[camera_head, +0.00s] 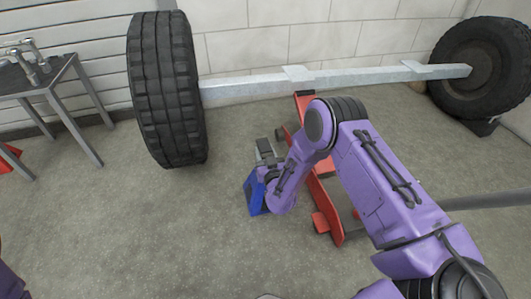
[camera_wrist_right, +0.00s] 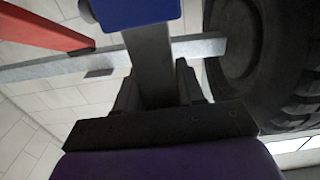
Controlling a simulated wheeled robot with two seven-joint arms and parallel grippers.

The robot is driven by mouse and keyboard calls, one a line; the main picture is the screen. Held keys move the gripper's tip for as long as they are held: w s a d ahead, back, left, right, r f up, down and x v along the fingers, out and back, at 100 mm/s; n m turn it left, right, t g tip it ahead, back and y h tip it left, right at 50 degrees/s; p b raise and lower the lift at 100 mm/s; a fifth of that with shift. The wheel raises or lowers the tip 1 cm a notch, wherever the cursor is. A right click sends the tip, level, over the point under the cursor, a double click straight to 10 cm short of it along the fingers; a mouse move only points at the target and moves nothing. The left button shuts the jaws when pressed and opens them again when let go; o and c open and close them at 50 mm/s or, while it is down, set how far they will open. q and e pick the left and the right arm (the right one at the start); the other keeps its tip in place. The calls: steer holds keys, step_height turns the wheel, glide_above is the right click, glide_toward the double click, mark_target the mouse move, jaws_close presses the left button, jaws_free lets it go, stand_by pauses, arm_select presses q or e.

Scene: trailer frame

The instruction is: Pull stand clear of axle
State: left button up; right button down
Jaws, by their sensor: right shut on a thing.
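The stand (camera_head: 254,196) shows as a blue body with a grey post. My right gripper (camera_head: 262,174) is shut on the post, and the arm partly covers the stand. In the right wrist view the grey post (camera_wrist_right: 150,65) runs from the blue part (camera_wrist_right: 140,12) down between the dark fingers. The pale metal axle (camera_head: 238,91) spans the back between two wheels. In the head view the stand appears on the near side of the axle, with floor showing between them. I cannot tell whether the stand touches the floor. My left gripper is out of view.
A red trolley jack (camera_head: 332,220) lies close to the right of the stand, reaching under the axle. A large tyre (camera_head: 166,90) stands at the left, another (camera_head: 485,65) at the far right. A metal table (camera_head: 40,82) is at the left. The floor in front is clear.

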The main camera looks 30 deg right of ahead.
steer(key=c, duration=0.6)
jaws_free()
steer(key=shift+s+a+r+p, duration=0.1)
steer(key=shift+s+a+p, duration=0.1)
steer(key=shift+s+p, duration=0.3)
steer(key=shift+s+a+r+p, duration=0.15)
steer(key=shift+s+p, duration=0.1)
steer(key=shift+s, duration=0.35)
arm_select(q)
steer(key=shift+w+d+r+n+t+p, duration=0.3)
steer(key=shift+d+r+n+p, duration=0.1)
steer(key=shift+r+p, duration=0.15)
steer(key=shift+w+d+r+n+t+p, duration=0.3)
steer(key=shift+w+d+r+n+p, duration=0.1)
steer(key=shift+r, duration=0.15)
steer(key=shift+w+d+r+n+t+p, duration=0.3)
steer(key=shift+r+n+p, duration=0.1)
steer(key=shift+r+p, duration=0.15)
arm_select(e)
steer(key=s+a, duration=0.1)
steer(key=s, duration=0.7)
steer(key=shift+a+f, duration=0.25)
steer(key=shift+f, duration=0.05)
